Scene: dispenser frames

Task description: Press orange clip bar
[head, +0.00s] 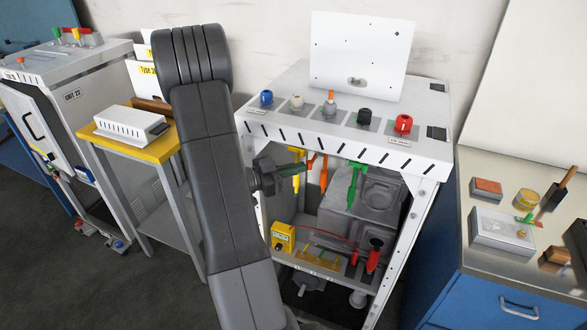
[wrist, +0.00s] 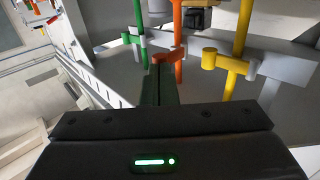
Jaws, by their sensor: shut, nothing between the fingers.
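The orange clip bar (head: 323,180) hangs under the white top of the dispenser frame, between a yellow bar (head: 296,180) and a green bar (head: 353,185). In the wrist view the orange bar (wrist: 179,65) has a short crosspiece, with the yellow bar (wrist: 231,70) to its right and the green bar (wrist: 138,20) to its left. My gripper (head: 303,168) is shut and empty. In the wrist view its fingertips (wrist: 160,72) overlap the left end of the orange crosspiece. I cannot tell whether they touch. My fingers hide part of that crosspiece.
The frame's top (head: 335,132) carries several coloured knobs. A grey machine (head: 350,225) stands behind the bars, above a lower shelf with a yellow box (head: 283,237). A yellow-topped table (head: 160,152) is at left, a blue cabinet (head: 500,300) at right.

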